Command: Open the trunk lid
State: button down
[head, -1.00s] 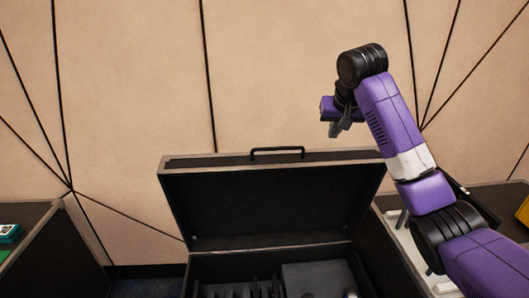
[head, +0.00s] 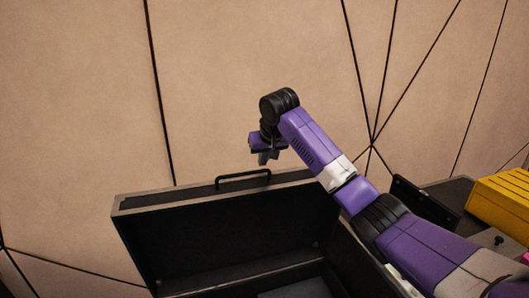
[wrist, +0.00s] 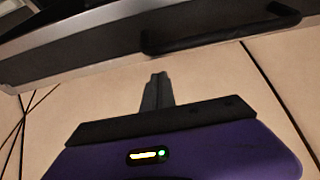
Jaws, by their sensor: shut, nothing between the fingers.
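The black trunk's lid (head: 225,235) stands raised, its dark inner side facing me in the head view. A black handle (head: 243,180) sits on the lid's upper edge. The handle also shows in the wrist view (wrist: 220,36), along the lid's grey metal edge (wrist: 100,58). My gripper (head: 265,158) is just above the lid's top edge, near the right end of the handle and apart from it. In the wrist view its fingers (wrist: 158,80) are shut together and empty. Most of the trunk's inside is cut off below the head view.
A yellow case (head: 502,205) lies on a dark surface at the right. A black panel (head: 425,205) stands beside my arm. A beige panelled wall (head: 240,80) with dark seams rises behind the trunk.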

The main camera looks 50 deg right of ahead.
aim_at(265, 175)
jog(key=shift+w+d+f, duration=0.25)
jog(key=shift+w+f, duration=0.05)
jog(key=shift+f, duration=0.55)
jog(key=shift+s+a+f, duration=0.15)
jog(key=shift+s+a, duration=0.35)
jog(key=shift+s, duration=0.3)
jog(key=shift+s+a+f+p, duration=0.4)
jog(key=shift+s+a, duration=0.2)
jog(key=shift+s, duration=0.2)
